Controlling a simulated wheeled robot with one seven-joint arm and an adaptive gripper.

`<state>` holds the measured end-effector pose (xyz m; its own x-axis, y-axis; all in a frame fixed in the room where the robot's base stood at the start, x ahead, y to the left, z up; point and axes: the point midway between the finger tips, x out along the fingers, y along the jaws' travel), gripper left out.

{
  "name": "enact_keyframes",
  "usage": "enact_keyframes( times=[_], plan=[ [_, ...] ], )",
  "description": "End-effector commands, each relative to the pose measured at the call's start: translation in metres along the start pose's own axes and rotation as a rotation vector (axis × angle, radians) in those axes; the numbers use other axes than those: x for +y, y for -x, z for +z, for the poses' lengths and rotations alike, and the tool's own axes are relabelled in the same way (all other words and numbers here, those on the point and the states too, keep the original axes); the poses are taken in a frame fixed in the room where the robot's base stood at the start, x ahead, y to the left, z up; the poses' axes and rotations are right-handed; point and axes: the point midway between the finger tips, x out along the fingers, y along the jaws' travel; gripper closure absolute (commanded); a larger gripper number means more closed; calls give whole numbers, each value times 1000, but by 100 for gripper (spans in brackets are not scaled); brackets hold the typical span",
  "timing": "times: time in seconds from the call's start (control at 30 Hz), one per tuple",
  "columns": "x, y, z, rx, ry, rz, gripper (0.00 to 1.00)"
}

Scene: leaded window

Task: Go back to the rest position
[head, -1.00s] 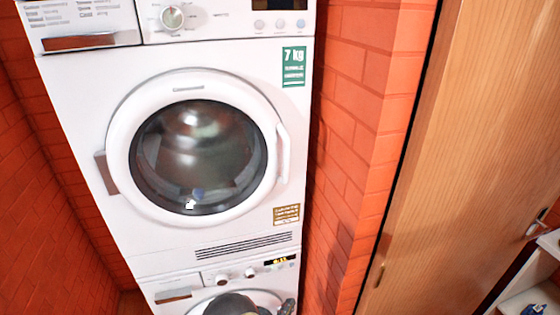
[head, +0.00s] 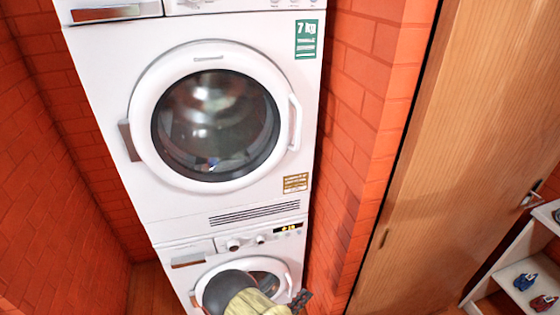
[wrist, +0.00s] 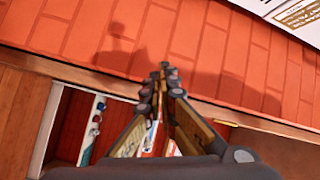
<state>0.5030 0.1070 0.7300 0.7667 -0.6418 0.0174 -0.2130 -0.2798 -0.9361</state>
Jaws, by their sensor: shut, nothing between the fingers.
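My gripper (head: 301,299) is low in the head view, at the lower right of the lower washing machine (head: 205,272), with my arm in front of that machine's door. In the wrist view my gripper (wrist: 163,72) points away from the camera, its fingers together and empty. Beyond the fingers is the red brick wall (wrist: 150,40). I cannot tell from the pictures how far the fingertips are from the wall.
A white upper machine (head: 215,120) with its round door closed is stacked on the lower one. Brick walls stand on both sides. At right are a wooden door (head: 420,150) and a white shelf (head: 510,270) with shoes (head: 524,281).

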Motion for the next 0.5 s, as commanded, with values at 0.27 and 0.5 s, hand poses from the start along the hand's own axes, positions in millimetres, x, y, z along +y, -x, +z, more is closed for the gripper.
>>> enact_keyframes(
  times=[0.27, 0.5],
  plan=[
    [3, 14, -95, 416, -683, 184, 100],
    [-36, 46, -164, 974, -1389, 177, 100]
  ],
)
